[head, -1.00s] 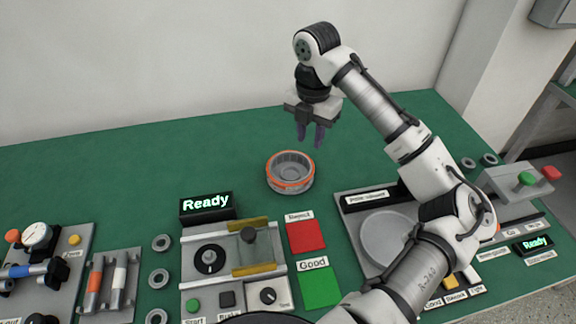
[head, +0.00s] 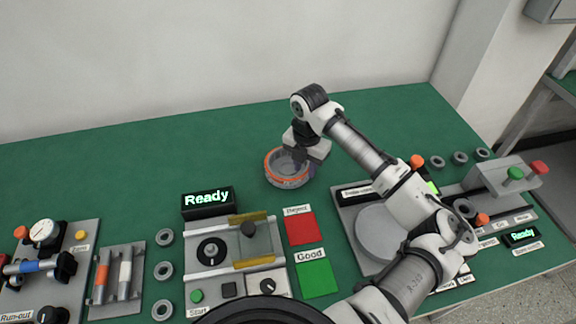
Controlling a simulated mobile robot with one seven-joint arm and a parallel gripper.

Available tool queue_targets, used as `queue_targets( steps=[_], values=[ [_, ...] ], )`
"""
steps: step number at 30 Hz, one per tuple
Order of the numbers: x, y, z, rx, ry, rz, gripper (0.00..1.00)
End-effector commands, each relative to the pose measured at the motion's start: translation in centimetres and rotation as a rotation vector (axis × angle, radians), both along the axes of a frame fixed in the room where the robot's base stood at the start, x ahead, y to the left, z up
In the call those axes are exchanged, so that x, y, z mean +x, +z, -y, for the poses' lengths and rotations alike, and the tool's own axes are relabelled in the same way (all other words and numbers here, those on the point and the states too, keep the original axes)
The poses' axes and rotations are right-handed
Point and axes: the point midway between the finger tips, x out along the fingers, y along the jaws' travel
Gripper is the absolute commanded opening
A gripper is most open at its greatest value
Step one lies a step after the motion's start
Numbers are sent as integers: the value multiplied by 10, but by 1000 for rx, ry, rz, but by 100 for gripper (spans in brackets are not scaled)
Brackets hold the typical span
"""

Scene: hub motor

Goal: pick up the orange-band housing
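The orange-band housing (head: 283,180) is a round grey cup with an orange band near its rim. It sits upright on the green table (head: 120,170), behind the red and green pads. My gripper (head: 301,164) has come down at the housing's right side, close to its wall. The fingers are mostly hidden behind the wrist and against the housing, so I cannot tell whether they are apart, touching or closed on the wall.
A black box with a lit "Ready" display (head: 208,202) stands left of the housing. A red pad (head: 300,229) and a green pad (head: 317,279) lie in front. A station with a round plate (head: 380,235) is at right. The table's back left is clear.

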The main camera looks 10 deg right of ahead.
Motion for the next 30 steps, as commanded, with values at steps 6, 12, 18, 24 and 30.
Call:
queue_targets(
  steps=[6,12,18,24,30],
  values=[
    [0,-1,0,0,0,0,26],
    [0,-1,0,0,0,0,0],
    [0,0,0,0,0,0,0],
    [0,1,0,1,0,2,0],
    [1,5,0,-1,0,2,0]
  ],
)
